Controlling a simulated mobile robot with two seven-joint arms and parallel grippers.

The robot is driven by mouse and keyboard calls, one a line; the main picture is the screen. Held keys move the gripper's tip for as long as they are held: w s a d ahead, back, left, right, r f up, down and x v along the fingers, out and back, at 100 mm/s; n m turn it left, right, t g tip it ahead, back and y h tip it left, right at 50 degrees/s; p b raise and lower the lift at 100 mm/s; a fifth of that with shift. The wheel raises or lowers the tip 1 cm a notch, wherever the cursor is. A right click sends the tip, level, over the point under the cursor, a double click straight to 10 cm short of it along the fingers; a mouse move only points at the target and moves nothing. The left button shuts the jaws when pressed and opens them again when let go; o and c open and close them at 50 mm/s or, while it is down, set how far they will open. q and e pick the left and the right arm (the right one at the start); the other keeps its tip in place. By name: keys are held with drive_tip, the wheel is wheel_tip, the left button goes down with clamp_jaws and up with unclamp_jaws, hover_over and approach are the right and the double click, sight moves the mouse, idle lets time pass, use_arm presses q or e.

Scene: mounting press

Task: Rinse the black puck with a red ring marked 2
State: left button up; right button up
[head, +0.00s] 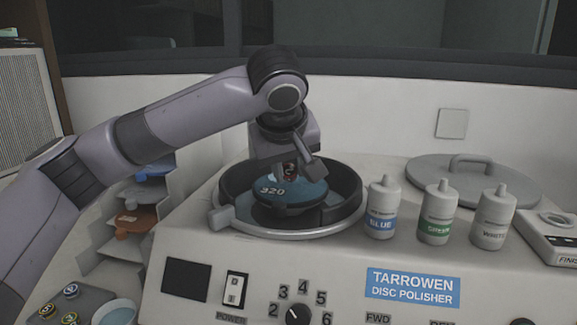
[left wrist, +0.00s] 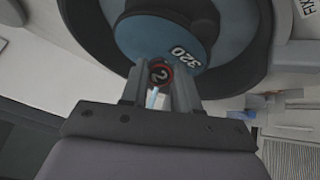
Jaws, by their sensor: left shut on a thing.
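My left gripper (head: 290,165) is shut on the black puck with a red ring marked 2 (head: 289,173). The puck's numbered face also shows between the fingers in the left wrist view (left wrist: 160,75). The gripper points down over the blue disc marked 320 (head: 305,190), inside the polisher's round bowl (head: 228,185). The puck is at or just above the disc; I cannot tell whether they touch. A round dish of pale blue liquid (head: 116,313) is at the lower left. My right gripper is not in view.
Blue, green and white bottles (head: 381,208) stand right of the bowl, before a grey lid (head: 472,180). The polisher's front has a power switch (head: 234,289) and a dial (head: 298,316). Several pucks (head: 70,290) sit in a tray at lower left. A disc rack (head: 135,220) stands behind.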

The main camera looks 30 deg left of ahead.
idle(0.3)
use_arm(q)
drive_tip(key=shift+s+d+r+p, duration=0.35)
drive_tip(key=shift+r+p, duration=0.3)
drive_tip(key=shift+r, duration=0.2)
drive_tip(key=shift+s+d+r+p, duration=0.35)
drive_tip(key=shift+r+p, duration=0.3)
drive_tip(key=shift+r, duration=0.15)
drive_tip(key=shift+s+d+r+p, duration=0.35)
drive_tip(key=shift+r+p, duration=0.3)
drive_tip(key=shift+r, duration=0.2)
drive_tip(key=s+g+h+p, duration=0.1)
drive_tip(key=g, duration=0.1)
drive_tip(key=s+r+g+h+p, duration=0.1)
drive_tip(key=g, duration=0.2)
drive_tip(key=s+r+g+h+p, duration=0.1)
drive_tip(key=g, duration=0.1)
drive_tip(key=shift+d+g+h, duration=0.3)
drive_tip(key=shift+d+g, duration=0.05)
drive_tip(key=shift+g, duration=0.05)
